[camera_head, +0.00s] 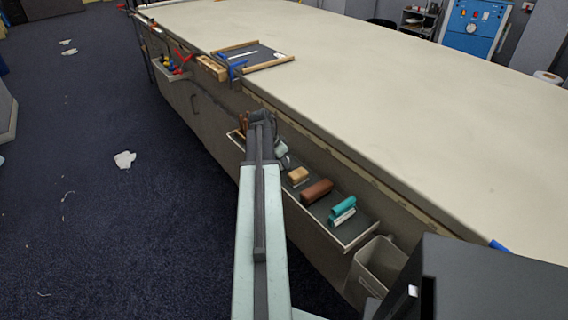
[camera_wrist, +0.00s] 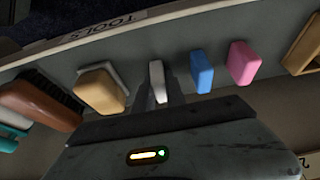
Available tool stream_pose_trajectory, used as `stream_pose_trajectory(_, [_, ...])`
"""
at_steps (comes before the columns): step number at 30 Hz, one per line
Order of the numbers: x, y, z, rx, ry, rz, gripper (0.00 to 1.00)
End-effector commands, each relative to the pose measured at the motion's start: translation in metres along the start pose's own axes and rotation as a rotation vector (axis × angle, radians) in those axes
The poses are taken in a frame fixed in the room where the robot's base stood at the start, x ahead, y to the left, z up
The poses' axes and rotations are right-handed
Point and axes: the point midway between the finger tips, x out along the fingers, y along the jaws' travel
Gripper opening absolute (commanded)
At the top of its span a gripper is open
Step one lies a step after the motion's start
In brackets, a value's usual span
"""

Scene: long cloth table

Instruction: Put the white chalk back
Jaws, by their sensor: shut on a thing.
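My gripper (camera_wrist: 160,92) is shut on the white chalk (camera_wrist: 157,80), which stands out from between the fingers in the wrist view. In the head view my gripper (camera_head: 262,122) is over the far part of a narrow tray (camera_head: 340,240) on the table's side, and the chalk is hidden there. In the wrist view a blue block (camera_wrist: 201,72) and a pink block (camera_wrist: 243,63) lie to the right of the chalk. A tan block (camera_wrist: 101,90) and a brown brush (camera_wrist: 45,98) lie to its left. I cannot tell whether the chalk touches the tray floor.
The tray rim carries a TOOLS label (camera_wrist: 105,28). A teal item (camera_head: 342,207) lies near the tray's near end. A framed dark board (camera_head: 255,56) lies on the long table (camera_head: 400,110), which is otherwise mostly clear.

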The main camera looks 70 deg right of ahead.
Motion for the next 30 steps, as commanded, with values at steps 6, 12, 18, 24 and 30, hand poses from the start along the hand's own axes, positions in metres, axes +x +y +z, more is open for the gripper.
stream_pose_trajectory(6, [0.001, 0.0, 0.0, 0.001, 0.0, 0.0, 0.38])
stream_pose_trajectory(12, [0.001, 0.0, 0.0, 0.001, 0.0, 0.0, 0.38])
stream_pose_trajectory(18, [-0.011, 0.001, -0.003, 0.001, 0.0, 0.0, 0.38])
stream_pose_trajectory(24, [-0.05, 0.001, -0.005, 0.002, 0.0, 0.0, 0.38])
stream_pose_trajectory(30, [-0.098, 0.001, -0.006, 0.0, 0.001, 0.0, 0.38])
